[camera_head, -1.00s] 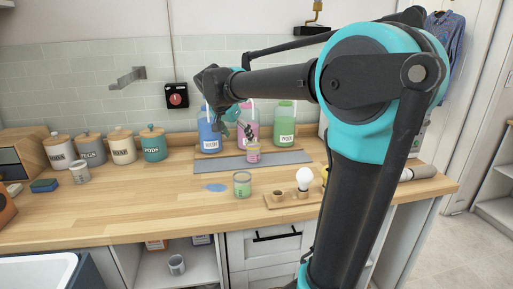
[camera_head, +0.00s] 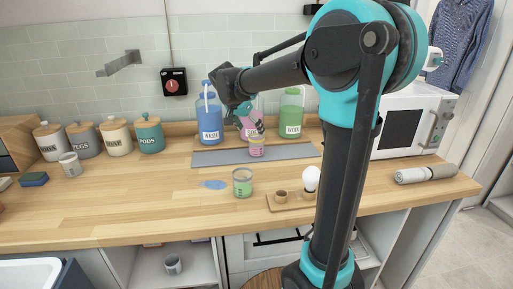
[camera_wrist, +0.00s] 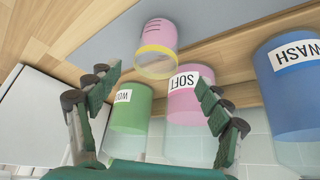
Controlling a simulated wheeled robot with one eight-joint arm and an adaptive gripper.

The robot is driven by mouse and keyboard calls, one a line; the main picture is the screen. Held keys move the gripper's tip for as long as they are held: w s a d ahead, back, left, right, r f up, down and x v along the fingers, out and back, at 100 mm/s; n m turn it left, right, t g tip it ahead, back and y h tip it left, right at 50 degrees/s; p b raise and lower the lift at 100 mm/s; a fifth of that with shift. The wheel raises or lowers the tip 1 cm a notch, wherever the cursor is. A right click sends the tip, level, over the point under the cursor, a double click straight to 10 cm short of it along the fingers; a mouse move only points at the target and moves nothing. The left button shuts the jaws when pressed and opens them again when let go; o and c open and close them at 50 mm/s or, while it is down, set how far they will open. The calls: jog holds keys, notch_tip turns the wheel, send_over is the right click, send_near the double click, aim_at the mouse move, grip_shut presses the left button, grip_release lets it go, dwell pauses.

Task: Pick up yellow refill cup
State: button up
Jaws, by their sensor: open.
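A pink cup with a yellow rim (camera_wrist: 157,48) stands on the grey mat; it is the only cup showing yellow. In the head view this cup (camera_head: 256,148) looks pink and is partly hidden by my gripper above it. My gripper (camera_head: 250,127) is open and empty. In the wrist view my gripper's (camera_wrist: 158,78) two fingers are spread, with the cup beyond the tips, roughly between them, and not touching. The grey mat (camera_head: 215,158) lies in front of the bottles.
Blue WASH (camera_head: 210,125), pink SOFT (camera_wrist: 190,95) and green WOOL (camera_head: 291,112) bottles stand behind the mat. A blue puddle (camera_head: 213,184) lies left; a microwave (camera_head: 410,122) stands right.

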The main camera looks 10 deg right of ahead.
aim_at(256, 141)
jog(key=shift+s+x, duration=0.15)
jog(key=shift+x, duration=1.75)
jog(key=shift+s+x, duration=0.2)
jog(key=shift+x, duration=1.7)
jog(key=shift+f, duration=0.1)
jog(key=shift+c, duration=0.5)
jog(key=c, duration=1)
